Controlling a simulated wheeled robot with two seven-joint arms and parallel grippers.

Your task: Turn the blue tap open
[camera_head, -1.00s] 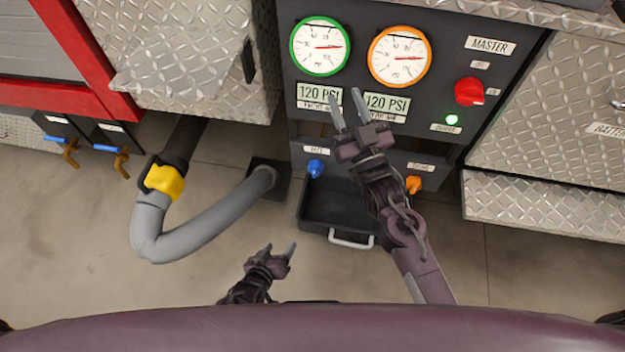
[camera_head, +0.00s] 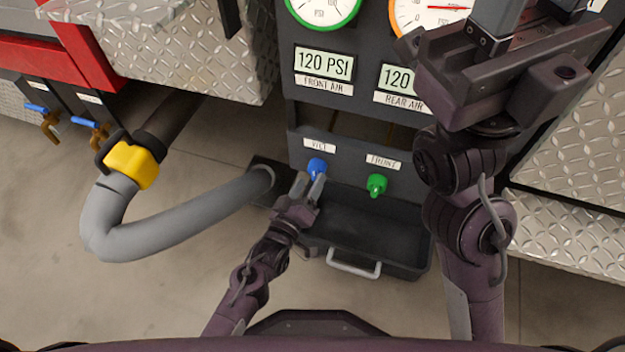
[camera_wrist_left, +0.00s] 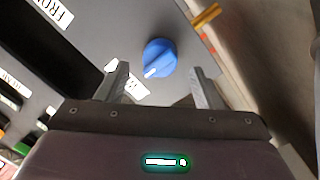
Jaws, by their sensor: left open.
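The blue tap (camera_head: 317,167), a round knob, sits on the dark panel under a small white label that is hard to read. My left gripper (camera_head: 309,184) is open just in front of and below it. In the left wrist view the blue tap (camera_wrist_left: 159,58) shows between the two spread fingertips (camera_wrist_left: 158,75), with a gap on each side. A white mark shows on its lower left edge. I cannot tell how deep it lies between the fingers. My right gripper (camera_head: 505,20) is large at the upper right, its fingertips cut off by the frame.
A green tap (camera_head: 377,185) sits right of the blue one. A black tray (camera_head: 365,225) with a grey handle lies below. A grey hose (camera_head: 180,225) with a yellow coupling (camera_head: 131,166) is at left. Two brass taps with blue handles (camera_head: 38,108) are at far left.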

